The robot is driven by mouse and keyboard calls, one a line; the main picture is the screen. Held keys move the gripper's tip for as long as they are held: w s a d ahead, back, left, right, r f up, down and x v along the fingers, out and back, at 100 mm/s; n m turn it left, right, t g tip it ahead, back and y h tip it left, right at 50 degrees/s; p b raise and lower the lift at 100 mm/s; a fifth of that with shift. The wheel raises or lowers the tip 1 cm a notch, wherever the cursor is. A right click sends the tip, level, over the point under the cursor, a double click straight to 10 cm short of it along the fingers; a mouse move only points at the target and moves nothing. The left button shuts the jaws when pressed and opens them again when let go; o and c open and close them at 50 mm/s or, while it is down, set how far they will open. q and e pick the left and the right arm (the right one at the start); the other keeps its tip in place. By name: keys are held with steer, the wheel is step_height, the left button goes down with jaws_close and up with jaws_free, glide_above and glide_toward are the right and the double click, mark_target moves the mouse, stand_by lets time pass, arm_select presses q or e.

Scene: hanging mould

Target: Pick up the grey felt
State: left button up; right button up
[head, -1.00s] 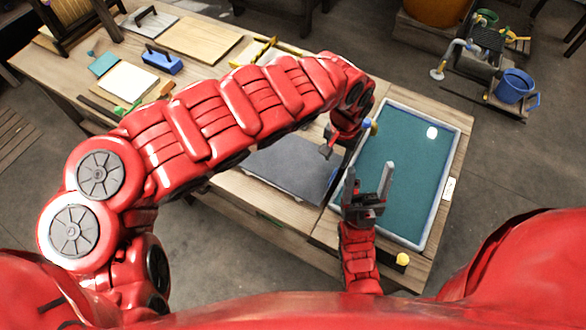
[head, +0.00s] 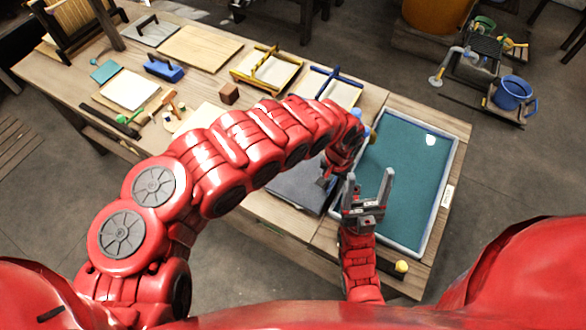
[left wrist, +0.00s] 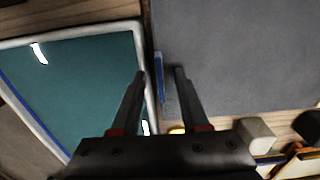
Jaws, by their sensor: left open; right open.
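The grey felt (head: 298,190) lies flat on the table, left of the water tray, partly hidden by my left arm in the head view. It fills the upper right of the left wrist view (left wrist: 245,55). My left gripper (head: 328,178) is by the felt's right side, between it and the tray. In the left wrist view its open, empty fingers (left wrist: 160,73) point at the strip beside the felt's edge; contact cannot be told. My right gripper (head: 369,175) is open and empty, fingers up, in front of the tray's left rim.
The tray (head: 437,205) of teal water has a pale rim and stands right of the felt. A narrow blue piece (left wrist: 159,78) lies along the felt's edge. A yellow-framed mould (head: 240,78), a blue-handled mould (head: 317,86) and a small brown block (head: 229,93) are further back.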

arm_select(q)
jaws_close()
steer(key=shift+r, duration=0.15)
stand_by(0.4)
